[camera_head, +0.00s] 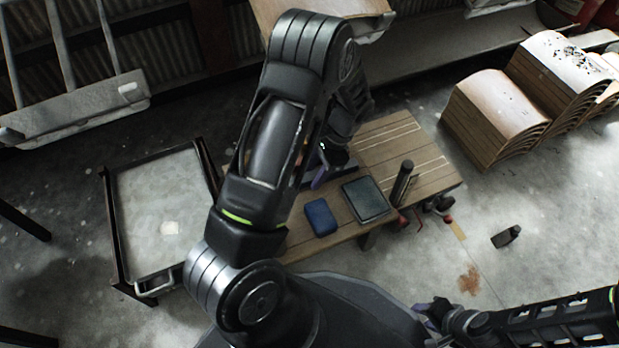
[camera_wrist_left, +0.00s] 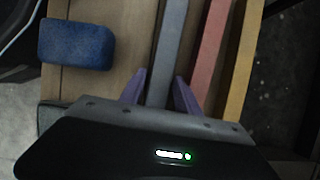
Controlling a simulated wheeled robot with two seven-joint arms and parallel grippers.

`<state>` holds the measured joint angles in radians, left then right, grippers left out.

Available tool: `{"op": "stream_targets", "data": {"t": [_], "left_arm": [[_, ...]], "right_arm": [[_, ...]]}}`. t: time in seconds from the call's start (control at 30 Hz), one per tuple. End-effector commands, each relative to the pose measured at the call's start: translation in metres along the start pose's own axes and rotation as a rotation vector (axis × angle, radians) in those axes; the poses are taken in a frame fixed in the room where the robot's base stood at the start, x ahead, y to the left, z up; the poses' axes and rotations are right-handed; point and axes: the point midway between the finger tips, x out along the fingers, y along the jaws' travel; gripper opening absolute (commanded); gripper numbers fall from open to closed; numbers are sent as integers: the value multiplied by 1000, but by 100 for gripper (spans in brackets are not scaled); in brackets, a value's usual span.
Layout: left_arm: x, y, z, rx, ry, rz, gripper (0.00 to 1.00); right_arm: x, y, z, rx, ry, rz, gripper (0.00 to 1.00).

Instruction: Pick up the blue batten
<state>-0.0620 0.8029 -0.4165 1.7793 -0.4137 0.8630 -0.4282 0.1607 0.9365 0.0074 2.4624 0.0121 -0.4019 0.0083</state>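A long grey-blue batten (camera_wrist_left: 170,40) lies on the wooden table in the left wrist view, which I take for the blue batten. A red batten (camera_wrist_left: 208,55) and a yellow batten (camera_wrist_left: 245,55) lie to its right. My left gripper (camera_wrist_left: 161,80) is open, with one purple finger on each side of the grey-blue batten. Whether the fingers touch it I cannot tell. In the head view the left gripper (camera_head: 322,172) is over the table, and my arm hides most of the battens. My right gripper (camera_head: 428,310) is at the lower right, away from the table; its opening is unclear.
A blue block (camera_head: 320,217) and a dark flat tray (camera_head: 366,199) sit on the wooden table (camera_head: 400,150). The blue block also shows in the left wrist view (camera_wrist_left: 77,44). A black cylinder (camera_head: 402,182) stands at the table edge. A metal cart (camera_head: 140,215) is at left.

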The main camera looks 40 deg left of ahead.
Motion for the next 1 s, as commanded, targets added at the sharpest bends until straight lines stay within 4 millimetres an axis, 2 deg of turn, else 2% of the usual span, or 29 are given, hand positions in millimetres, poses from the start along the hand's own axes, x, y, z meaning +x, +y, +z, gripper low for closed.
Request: {"op": "stream_targets", "data": {"t": [0.17, 0.6, 1.0], "left_arm": [[0, 0, 0, 0, 0, 0, 37], [0, 0, 0, 0, 0, 0, 1], [0, 0, 0, 0, 0, 0, 0]], "right_arm": [[0, 0, 0, 0, 0, 0, 36], [0, 0, 0, 0, 0, 0, 36], [0, 0, 0, 0, 0, 0, 36]]}}
